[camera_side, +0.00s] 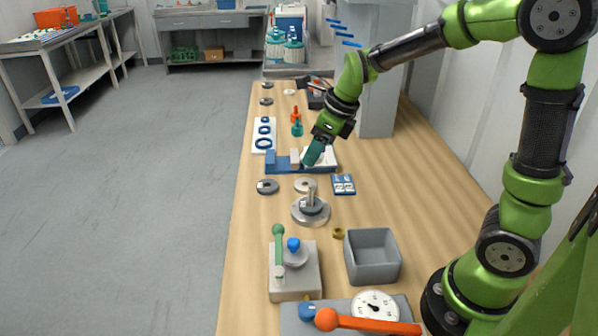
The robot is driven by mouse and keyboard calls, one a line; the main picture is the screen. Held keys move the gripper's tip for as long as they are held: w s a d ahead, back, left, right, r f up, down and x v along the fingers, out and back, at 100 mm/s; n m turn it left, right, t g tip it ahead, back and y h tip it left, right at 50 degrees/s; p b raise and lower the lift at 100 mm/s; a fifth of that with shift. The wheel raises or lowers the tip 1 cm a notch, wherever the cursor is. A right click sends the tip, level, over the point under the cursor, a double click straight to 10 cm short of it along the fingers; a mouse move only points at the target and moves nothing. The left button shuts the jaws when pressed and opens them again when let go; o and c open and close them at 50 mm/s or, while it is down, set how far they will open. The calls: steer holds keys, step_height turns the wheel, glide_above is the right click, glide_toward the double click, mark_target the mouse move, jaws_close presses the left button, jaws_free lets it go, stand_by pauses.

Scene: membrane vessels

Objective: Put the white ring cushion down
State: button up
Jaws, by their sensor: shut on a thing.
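My gripper (315,153), with teal fingers, points down at the middle of the bench, over a blue fixture (278,163) with a pale block. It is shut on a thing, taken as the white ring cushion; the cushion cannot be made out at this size. A white tray-like piece (327,155) lies right beside the fingers; I cannot tell whether they touch it. A small whitish ring (290,92) lies farther back, and a pale grey ring (305,185) lies nearer.
A white board with blue rings (264,135) lies left of my gripper. A metal disc with a post (311,209), a dark ring (268,187), a blue card (343,184), a grey bin (372,256) and a lever unit (295,270) stand nearer.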

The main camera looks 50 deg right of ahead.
steer(key=w+a+f+n+y, duration=0.1)
steer(key=w+a+f+n, duration=0.25)
steer(key=a+f, duration=0.2)
steer(key=n+g+y, duration=0.2)
steer(key=n+g, duration=0.2)
steer(key=n, duration=0.6)
glide_above(258, 240)
steer(key=d, duration=0.1)
steer(key=f, duration=1)
steer(key=shift+d+f, duration=0.2)
steer(key=shift+f, duration=0.15)
steer(key=shift+f, duration=0.2)
steer(key=o, duration=0.7)
steer(key=shift+r, duration=0.2)
